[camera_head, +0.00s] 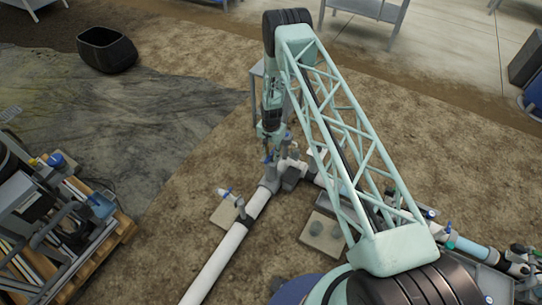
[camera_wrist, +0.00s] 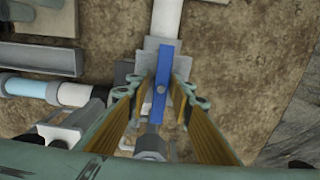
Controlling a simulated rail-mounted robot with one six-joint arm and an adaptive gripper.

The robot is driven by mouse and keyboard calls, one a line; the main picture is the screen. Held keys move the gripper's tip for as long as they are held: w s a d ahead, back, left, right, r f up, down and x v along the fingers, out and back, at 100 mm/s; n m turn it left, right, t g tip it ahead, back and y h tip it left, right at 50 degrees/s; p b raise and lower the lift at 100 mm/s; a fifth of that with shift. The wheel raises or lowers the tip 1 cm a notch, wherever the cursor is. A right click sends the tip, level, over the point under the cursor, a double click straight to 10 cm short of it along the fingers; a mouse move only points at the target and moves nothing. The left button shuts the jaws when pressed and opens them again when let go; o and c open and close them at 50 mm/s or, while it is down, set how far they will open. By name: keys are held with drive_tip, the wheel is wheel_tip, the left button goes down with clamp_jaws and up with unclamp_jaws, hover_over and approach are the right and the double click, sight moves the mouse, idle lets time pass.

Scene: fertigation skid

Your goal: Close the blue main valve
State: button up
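In the wrist view a long blue valve handle (camera_wrist: 163,75) lies in line with the white pipe (camera_wrist: 167,18) above it, on a grey valve body (camera_wrist: 152,45). My gripper (camera_wrist: 160,90) is open, with one yellow-padded finger on each side of the handle. A gap shows on both sides, so the fingers appear not to touch it. In the head view my gripper (camera_head: 273,148) points down over the pipe junction. The handle under it is mostly hidden there by the fingers.
A branch with more fittings (camera_head: 472,250) runs lower right. A concrete block (camera_head: 322,235) lies near the pipes. A pallet with equipment (camera_head: 65,215) stands left. A black tub (camera_head: 106,49) is far left.

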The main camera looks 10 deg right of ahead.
drive_tip(key=shift+f, duration=0.15)
drive_tip(key=c, duration=0.4)
drive_tip(key=shift+m, duration=0.3)
drive_tip(key=shift+s+a+f+m+b, duration=0.1)
drive_tip(key=shift+m+b, duration=0.35)
drive_tip(key=shift+m, duration=0.75)
drive_tip(key=shift+s+m+b, duration=0.1)
drive_tip(key=shift+m+b, duration=0.35)
drive_tip(key=shift+m, duration=2.55)
drive_tip(key=shift+a+m, duration=0.1)
drive_tip(key=shift+m, duration=5.1)
